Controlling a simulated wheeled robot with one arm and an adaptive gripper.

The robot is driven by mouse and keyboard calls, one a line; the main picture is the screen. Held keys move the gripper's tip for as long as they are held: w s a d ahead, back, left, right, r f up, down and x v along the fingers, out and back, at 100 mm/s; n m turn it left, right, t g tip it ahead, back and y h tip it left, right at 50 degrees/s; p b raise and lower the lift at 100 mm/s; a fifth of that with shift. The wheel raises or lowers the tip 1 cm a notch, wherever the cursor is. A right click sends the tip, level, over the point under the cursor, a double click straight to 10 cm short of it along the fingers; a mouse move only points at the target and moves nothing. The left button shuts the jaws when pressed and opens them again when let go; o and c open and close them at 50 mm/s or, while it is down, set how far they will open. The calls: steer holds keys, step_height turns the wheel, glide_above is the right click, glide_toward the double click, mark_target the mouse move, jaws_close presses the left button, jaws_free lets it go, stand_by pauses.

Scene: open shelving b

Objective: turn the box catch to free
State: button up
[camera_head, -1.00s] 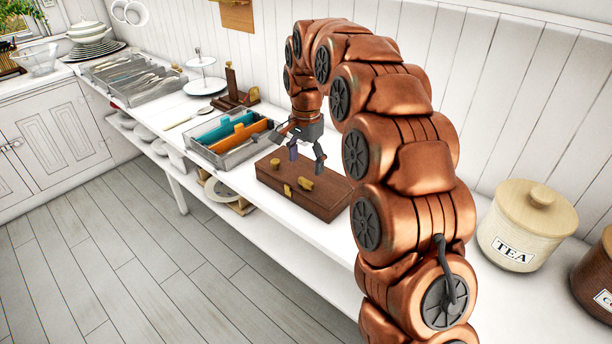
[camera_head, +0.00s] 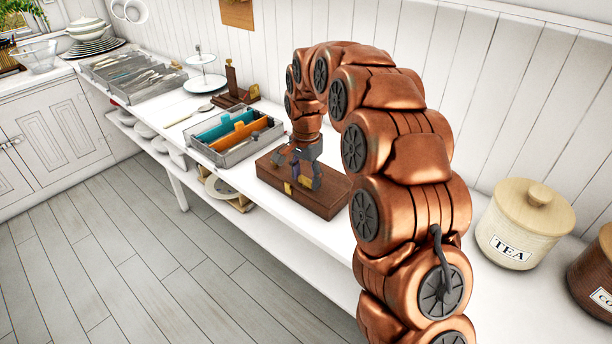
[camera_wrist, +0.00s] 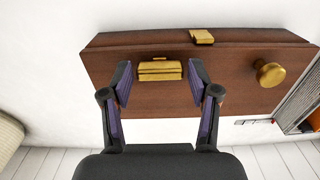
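The dark wooden box (camera_head: 325,204) lies on the white counter; its lid (camera_wrist: 230,95) fills the middle of the wrist view. A brass bar, seemingly the catch (camera_wrist: 160,70), lies along the box's length on the lid; it is partly hidden by my fingers in the head view (camera_head: 305,181). A round brass knob (camera_wrist: 270,74) and a small brass plate (camera_wrist: 201,37) at the box's edge are also on it. My gripper (camera_wrist: 159,85) points down at the lid, open, one finger at each end of the bar, with small gaps visible.
A grey tray (camera_head: 240,152) with teal and orange dividers stands just left of the box. A wooden stand (camera_head: 233,90) is behind that tray. The tea jar (camera_head: 525,225) is at the right. The counter in front of the box is narrow.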

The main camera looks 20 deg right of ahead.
steer(key=c, duration=0.8)
steer(key=shift+f+n, duration=0.1)
steer(key=shift+n, duration=0.2)
steer(key=n+b, duration=0.1)
steer(key=n, duration=0.1)
steer(key=shift+n+b, duration=0.4)
steer(key=n+b, duration=0.1)
steer(key=n, duration=0.4)
steer(key=shift+n, duration=0.3)
steer(key=n+b, duration=0.1)
steer(key=n, duration=0.3)
steer(key=shift+n, duration=2.4)
